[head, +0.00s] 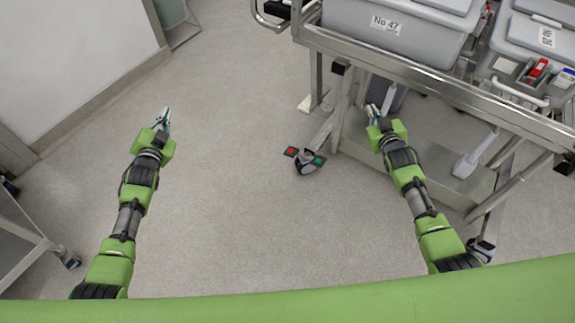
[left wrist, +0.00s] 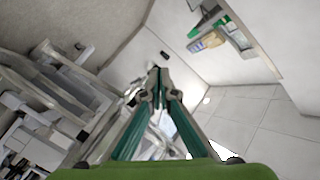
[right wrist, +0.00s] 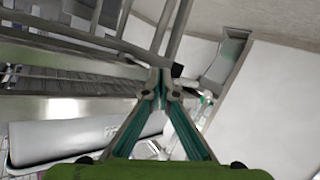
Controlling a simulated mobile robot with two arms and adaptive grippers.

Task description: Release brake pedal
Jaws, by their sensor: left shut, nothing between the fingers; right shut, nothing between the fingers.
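The brake pedal assembly sits on a caster (head: 306,165) at the near left foot of the steel cart. It has a red pedal (head: 291,152) on its left side and a green pedal (head: 319,161) on its right side. My left gripper (head: 166,113) is shut and empty above open floor, well left of the pedals. My right gripper (head: 371,108) is shut and empty beside the cart frame, to the right of and beyond the pedals. Both grippers also show shut in their wrist views, left (left wrist: 156,75) and right (right wrist: 160,78). Neither touches a pedal.
The steel cart (head: 430,75) carries a grey bin (head: 400,38) labelled No 47 and other containers. Its lower shelf (head: 440,170) lies near my right arm. Another cart frame (head: 30,245) stands at the left edge.

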